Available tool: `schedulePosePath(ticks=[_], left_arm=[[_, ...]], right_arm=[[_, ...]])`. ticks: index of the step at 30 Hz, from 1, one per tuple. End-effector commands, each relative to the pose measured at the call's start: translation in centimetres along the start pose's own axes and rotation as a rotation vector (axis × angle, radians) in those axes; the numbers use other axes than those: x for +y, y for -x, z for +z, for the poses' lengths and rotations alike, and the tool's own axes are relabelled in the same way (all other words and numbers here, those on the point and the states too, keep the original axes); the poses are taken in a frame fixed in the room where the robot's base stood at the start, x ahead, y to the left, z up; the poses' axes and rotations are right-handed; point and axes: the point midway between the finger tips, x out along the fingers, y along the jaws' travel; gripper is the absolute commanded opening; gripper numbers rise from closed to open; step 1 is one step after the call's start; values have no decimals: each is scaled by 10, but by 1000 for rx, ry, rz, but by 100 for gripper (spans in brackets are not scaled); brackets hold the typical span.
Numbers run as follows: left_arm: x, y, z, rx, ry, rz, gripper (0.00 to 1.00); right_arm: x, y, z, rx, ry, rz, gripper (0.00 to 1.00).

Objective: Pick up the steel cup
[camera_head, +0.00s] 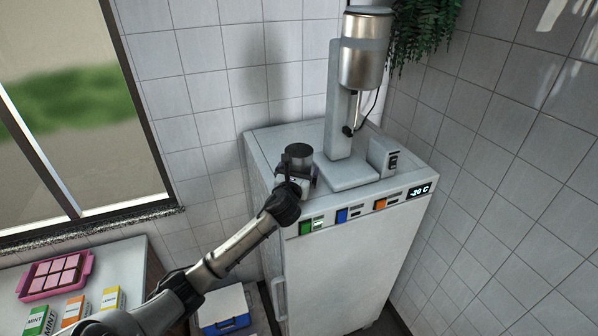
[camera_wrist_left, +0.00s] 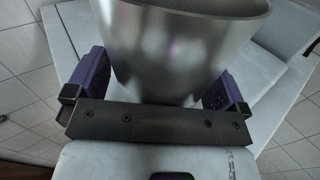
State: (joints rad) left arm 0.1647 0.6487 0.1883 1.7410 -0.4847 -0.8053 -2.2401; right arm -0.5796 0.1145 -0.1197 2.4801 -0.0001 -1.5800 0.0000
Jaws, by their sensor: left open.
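The steel cup (camera_wrist_left: 175,45) stands upright and fills the middle of the left wrist view, its wide rim cut off by the top edge. In the head view the cup (camera_head: 299,155) shows small and dark on the front left of the white cabinet's top. My left gripper (camera_wrist_left: 156,88) is open, with one purple-padded finger on each side of the cup. The cup sits between the fingers, close to the gripper's dark crossbar. Whether either pad touches it is not clear. My left gripper (camera_head: 296,180) partly hides the cup's lower part in the head view. My right gripper is not in view.
A mixer (camera_head: 345,125) with a steel head stands right of the cup on the white cabinet (camera_head: 335,260). A small switch box (camera_head: 383,158) is beside it. A pink tray (camera_head: 55,275) and several small cartons are on the left counter. A blue-and-white box (camera_head: 224,312) is below.

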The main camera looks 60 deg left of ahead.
Motion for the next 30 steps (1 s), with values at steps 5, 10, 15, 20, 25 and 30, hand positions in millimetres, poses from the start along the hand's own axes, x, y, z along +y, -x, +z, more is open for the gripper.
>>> schedulePosePath(ticks=[5, 10, 15, 20, 25, 30], left_arm=[[0, 0, 0, 0, 0, 0, 100], [0, 0, 0, 0, 0, 0, 84], [0, 0, 0, 0, 0, 0, 67], [0, 0, 0, 0, -1, 0, 52], [0, 0, 1, -3, 0, 0, 40], [0, 0, 2, -3, 0, 0, 40]], right_arm=[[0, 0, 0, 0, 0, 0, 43], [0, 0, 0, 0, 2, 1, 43], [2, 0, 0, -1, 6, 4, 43], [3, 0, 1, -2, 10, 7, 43], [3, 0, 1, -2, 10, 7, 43], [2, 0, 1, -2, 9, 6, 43]])
